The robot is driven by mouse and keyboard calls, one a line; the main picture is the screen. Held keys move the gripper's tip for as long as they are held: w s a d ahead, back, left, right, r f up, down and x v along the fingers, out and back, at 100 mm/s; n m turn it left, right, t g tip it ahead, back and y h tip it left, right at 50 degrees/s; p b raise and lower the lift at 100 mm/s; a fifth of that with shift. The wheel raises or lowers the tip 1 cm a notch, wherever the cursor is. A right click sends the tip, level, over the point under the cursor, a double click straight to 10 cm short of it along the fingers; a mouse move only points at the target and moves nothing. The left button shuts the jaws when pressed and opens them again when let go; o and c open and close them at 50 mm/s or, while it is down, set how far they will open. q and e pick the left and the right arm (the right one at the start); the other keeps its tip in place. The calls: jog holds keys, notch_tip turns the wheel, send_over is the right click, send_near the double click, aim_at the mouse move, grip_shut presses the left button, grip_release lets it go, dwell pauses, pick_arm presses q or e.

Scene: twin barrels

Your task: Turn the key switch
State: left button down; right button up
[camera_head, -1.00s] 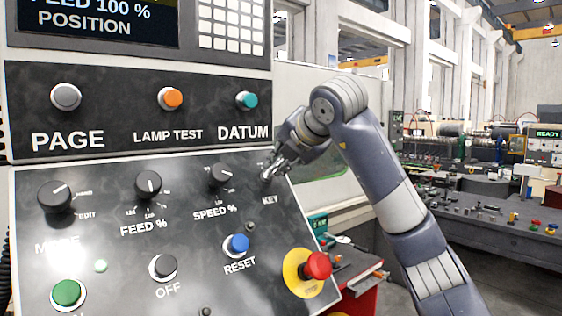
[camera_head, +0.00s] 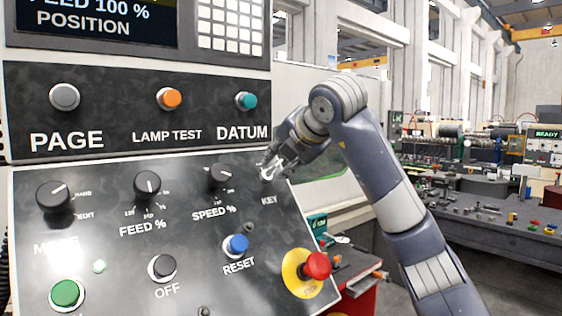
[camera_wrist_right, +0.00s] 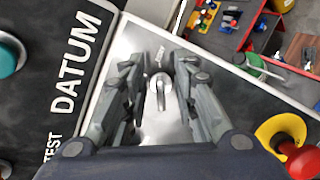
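The key switch (camera_wrist_right: 158,88) shows in the right wrist view as a small silver key standing up from a shiny metal face. My right gripper (camera_wrist_right: 160,60) has its fingers apart, one on each side of the key, with gaps showing on both sides. In the head view my right gripper (camera_head: 272,168) is at the panel's upper right, just above the KEY label (camera_head: 270,200), and mostly hides the switch there. My left gripper is not in view.
The SPEED % knob (camera_head: 221,175) is left of my gripper, and the DATUM button (camera_head: 246,101) is above it. The blue RESET button (camera_head: 238,244) and red emergency stop (camera_head: 317,265) are below. A red tool cart (camera_head: 358,280) stands beyond the panel's right edge.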

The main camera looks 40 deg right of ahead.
jog(key=v, duration=1.2)
jog(key=shift+d, duration=0.1)
